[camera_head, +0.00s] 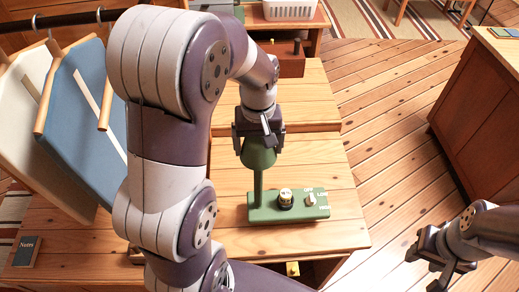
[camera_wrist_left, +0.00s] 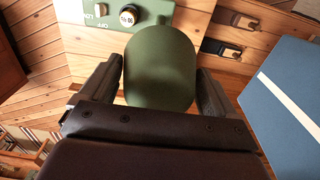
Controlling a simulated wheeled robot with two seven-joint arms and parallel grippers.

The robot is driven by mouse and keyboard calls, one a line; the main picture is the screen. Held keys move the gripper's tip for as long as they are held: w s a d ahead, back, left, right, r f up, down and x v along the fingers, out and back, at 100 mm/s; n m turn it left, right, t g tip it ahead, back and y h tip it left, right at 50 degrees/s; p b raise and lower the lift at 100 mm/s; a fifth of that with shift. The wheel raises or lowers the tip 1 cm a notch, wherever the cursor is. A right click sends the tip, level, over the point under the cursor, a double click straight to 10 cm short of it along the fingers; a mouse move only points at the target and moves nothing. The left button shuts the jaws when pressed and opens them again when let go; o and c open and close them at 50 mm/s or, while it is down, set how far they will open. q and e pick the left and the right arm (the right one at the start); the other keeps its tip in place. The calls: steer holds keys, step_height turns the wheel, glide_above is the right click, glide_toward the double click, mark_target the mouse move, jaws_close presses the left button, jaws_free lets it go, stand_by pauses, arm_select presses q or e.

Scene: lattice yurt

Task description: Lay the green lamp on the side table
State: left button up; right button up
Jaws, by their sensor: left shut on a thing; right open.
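The green lamp has a bell-shaped shade (camera_head: 258,156), a thin stem and a flat base (camera_head: 262,213) with a round dial and a small switch. It stands upright over the wooden table top (camera_head: 335,238); I cannot tell whether the base touches the wood. My left gripper (camera_head: 258,138) is shut on the shade from above. In the left wrist view the shade (camera_wrist_left: 160,65) sits between the fingers of this gripper (camera_wrist_left: 160,82). My right gripper (camera_head: 425,268) is open and empty over the floor at the lower right. I cannot tell which surface is the side table.
A dark "Notes" book (camera_head: 26,252) lies at the lower left. A wooden cabinet (camera_head: 480,105) stands at the right, with bare floor before it. A white basket (camera_head: 290,10) is at the back.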

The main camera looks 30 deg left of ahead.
arm_select(q)
steer(key=shift+w+a+f, duration=0.25)
steer(key=shift+w+f, duration=0.15)
steer(key=shift+w, duration=0.1)
step_height(320, 180, down, 4)
steer(key=shift+r+p, duration=0.25)
steer(key=shift+p, duration=0.45)
steer(key=shift+f, duration=0.25)
steer(key=o, duration=1.6)
step_height(320, 180, up, 7)
steer(key=shift+f+b, duration=0.15)
steer(key=shift+b, duration=0.8)
step_height(320, 180, up, 6)
steer(key=p, duration=0.3)
steer(key=shift+s+f, duration=0.1)
steer(key=shift+f, duration=0.15)
steer(key=s+d+f+m, duration=0.1)
steer(key=s+f+m, duration=0.1)
steer(key=s, duration=0.1)
steer(key=s+d+f+m+t, duration=0.1)
steer(key=s+d+f+m, duration=0.1)
steer(key=s+f, duration=0.1)
steer(key=s+d+f+m, duration=0.2)
steer(key=s, duration=0.1)
steer(key=shift+d+f+m, duration=0.25)
steer(key=shift+f+m, duration=0.05)
steer(key=shift+f, duration=0.1)
